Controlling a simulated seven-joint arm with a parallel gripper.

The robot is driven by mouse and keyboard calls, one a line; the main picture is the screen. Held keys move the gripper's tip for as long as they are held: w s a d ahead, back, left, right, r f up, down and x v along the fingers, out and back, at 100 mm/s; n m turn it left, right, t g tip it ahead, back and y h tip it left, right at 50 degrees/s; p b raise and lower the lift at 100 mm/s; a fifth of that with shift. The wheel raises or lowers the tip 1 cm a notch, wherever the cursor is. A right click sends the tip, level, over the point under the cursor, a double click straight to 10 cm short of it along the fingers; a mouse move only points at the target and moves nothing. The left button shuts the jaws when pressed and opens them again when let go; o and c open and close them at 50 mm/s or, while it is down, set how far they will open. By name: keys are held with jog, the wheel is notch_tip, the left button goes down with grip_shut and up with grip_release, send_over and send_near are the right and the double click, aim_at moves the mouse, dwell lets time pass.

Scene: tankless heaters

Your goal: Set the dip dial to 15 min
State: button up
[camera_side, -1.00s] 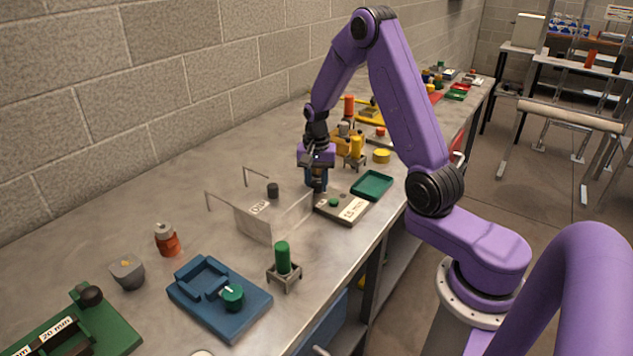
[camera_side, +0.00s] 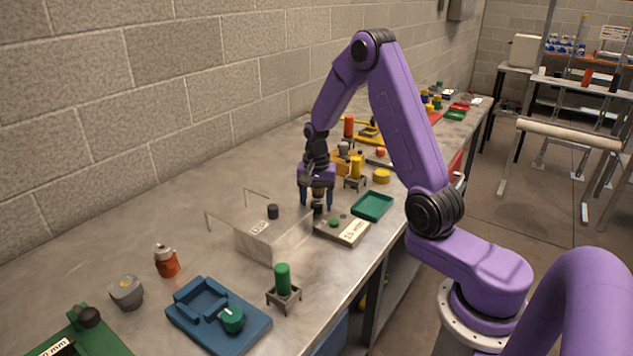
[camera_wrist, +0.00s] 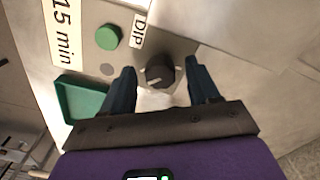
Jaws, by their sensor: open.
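The dip timer is a grey-beige box (camera_side: 343,237) on the bench in the side view, with a "15 min" label (camera_side: 355,231) and a green button (camera_side: 334,223). In the wrist view, its black dial knob (camera_wrist: 160,72) has a pale pointer line towards the picture's left. The "DIP" label (camera_wrist: 138,31), green button (camera_wrist: 108,37) and "15 min" label (camera_wrist: 65,32) also show there. My gripper (camera_side: 318,206) is open over the dial. In the wrist view, its two dark blue fingers (camera_wrist: 160,78) stand either side of the knob, with visible gaps; contact is not seen.
A clear-walled enclosure (camera_side: 262,238) stands close left of the timer. A green tray (camera_side: 372,206) lies to its right. A green cylinder on a stand (camera_side: 283,282) and blue fixture (camera_side: 205,325) are in front.

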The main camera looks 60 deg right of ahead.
aim_at(317, 204)
notch_tip(317, 204, up, 17)
dwell(0.4)
dwell(0.4)
jog(key=s+a+f+n, duration=0.1)
jog(key=s+a+n, duration=0.3)
jog(key=a+n, duration=0.3)
jog(key=s+a+n, duration=0.4)
jog(key=a, duration=0.5)
jog(key=s+a+f+n, duration=0.1)
jog(key=s+n, duration=0.6)
jog(key=s, duration=0.3)
jog(key=s+a+f+n, duration=0.2)
jog(key=s+n, duration=0.4)
jog(key=s, duration=0.5)
jog(key=shift+s+a+f+n, duration=0.15)
jog(key=shift+a+f+n, duration=0.15)
jog(key=shift+n, duration=0.1)
